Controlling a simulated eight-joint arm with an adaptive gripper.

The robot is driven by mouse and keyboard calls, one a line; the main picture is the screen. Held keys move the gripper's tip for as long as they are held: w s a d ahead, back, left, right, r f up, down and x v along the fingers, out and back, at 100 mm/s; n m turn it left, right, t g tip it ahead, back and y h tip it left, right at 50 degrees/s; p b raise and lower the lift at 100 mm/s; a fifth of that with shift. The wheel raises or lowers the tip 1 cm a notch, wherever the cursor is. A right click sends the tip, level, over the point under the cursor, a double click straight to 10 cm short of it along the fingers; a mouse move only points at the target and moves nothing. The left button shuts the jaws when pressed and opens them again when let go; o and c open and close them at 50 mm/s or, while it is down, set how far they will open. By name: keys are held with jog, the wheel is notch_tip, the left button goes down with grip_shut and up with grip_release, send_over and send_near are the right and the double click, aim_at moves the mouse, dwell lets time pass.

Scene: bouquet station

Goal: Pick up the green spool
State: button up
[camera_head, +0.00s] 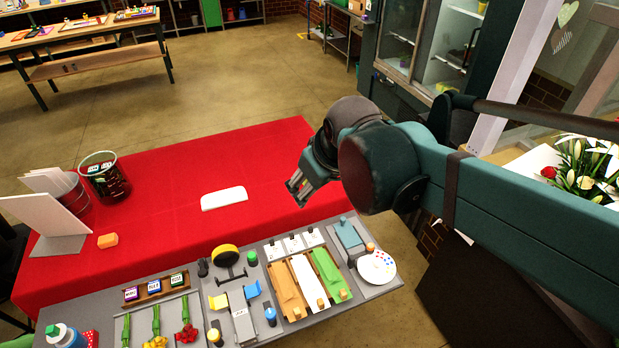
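A small green spool (251,258) stands upright on the grey work board, just right of the yellow-and-black round piece. My gripper (297,190) is above the red cloth, up and to the right of the spool and well apart from it. Its fingers point down and left. They look parted, with nothing seen between them. The spool is in plain view and nothing covers it.
A white block (224,197) lies on the red-covered table (160,170). A glass container (103,177) stands left.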

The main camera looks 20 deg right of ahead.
jog(key=w+d+f+n+g+p, duration=0.1)
jog(key=w+d+f+n, duration=0.2)
jog(key=w, duration=0.6)
jog(key=w+d+f+n+g, duration=0.2)
jog(key=w+n, duration=0.2)
jog(key=w, duration=0.6)
jog(key=w+d+f+n+g, duration=0.1)
jog(key=w+d+f+n, duration=0.1)
jog(key=w+f, duration=0.2)
jog(key=w+d+f+n+p, duration=0.1)
jog(key=w+d+f+n, duration=0.1)
jog(key=w+f, duration=0.3)
jog(key=w+d+f+n+g, duration=0.1)
jog(key=w+d+f+n, duration=0.2)
jog(key=f, duration=0.4)
jog(key=shift+w+f+g, duration=0.3)
jog(key=shift+w, duration=0.45)
jog(key=shift+w+d+f+n, duration=0.15)
jog(key=shift+d+f+n, duration=0.05)
jog(key=shift+f+n, duration=0.25)
jog(key=shift+f, duration=0.1)
jog(key=shift+f+p, duration=0.3)
jog(key=shift+f, duration=0.9)
jog(key=shift+f, duration=0.1)
